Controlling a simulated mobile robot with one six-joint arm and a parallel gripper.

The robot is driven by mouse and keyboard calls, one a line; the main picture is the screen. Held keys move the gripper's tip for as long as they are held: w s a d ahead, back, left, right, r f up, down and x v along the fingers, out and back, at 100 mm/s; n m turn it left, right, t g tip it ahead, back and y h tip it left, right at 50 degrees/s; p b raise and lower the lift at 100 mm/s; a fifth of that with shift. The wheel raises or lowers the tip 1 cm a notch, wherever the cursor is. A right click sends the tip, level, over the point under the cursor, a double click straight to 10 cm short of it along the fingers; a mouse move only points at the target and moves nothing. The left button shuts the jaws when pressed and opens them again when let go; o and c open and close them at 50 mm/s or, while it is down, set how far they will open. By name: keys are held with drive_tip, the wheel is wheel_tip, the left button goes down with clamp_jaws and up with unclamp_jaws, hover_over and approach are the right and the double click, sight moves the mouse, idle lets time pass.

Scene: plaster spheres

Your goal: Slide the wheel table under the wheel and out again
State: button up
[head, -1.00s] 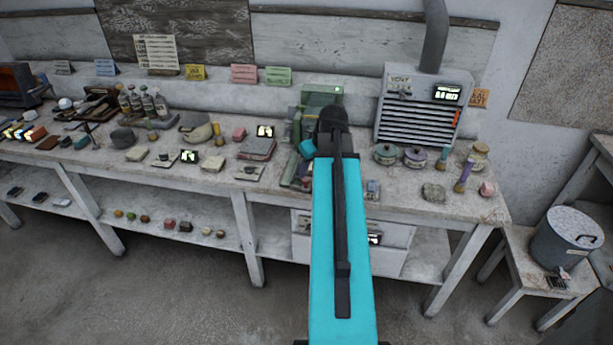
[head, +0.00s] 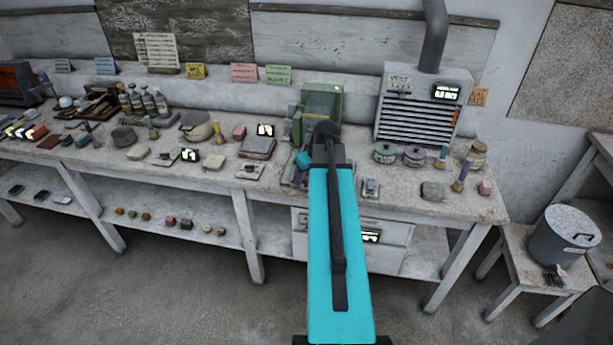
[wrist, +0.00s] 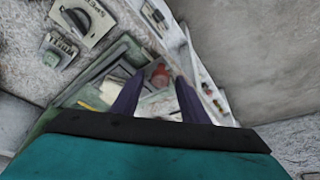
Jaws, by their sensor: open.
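A green machine (head: 322,103) stands on the workbench, partly hidden behind my teal arm. In the wrist view a green frame (wrist: 112,70) lies under my gripper, with a pale surface inside it. I cannot tell the wheel from the wheel table there. A reddish round knob (wrist: 160,75) shows between the fingertips of my gripper (wrist: 158,80). The two dark purple fingers are apart, one on each side of the knob in the picture. I cannot tell whether they touch it. The head view hides the fingers behind the arm.
A grey vent unit (head: 422,108) stands right of the machine, with round tins (head: 385,153) in front. A book-like block (head: 257,148) and small cards lie to the left.

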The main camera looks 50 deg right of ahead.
clamp_jaws()
drive_tip(key=shift+w+d+b, duration=0.45)
drive_tip(key=shift+w+d, duration=0.65)
drive_tip(key=shift+d, duration=0.65)
drive_tip(key=shift+w+d+b, duration=0.4)
drive_tip(key=shift+w+d, duration=0.65)
drive_tip(key=shift+d, duration=0.7)
drive_tip(key=shift+w+d+b, duration=0.45)
drive_tip(key=shift+w+d, duration=0.65)
drive_tip(key=shift+d, duration=0.65)
unclamp_jaws()
drive_tip(key=shift+r, duration=0.15)
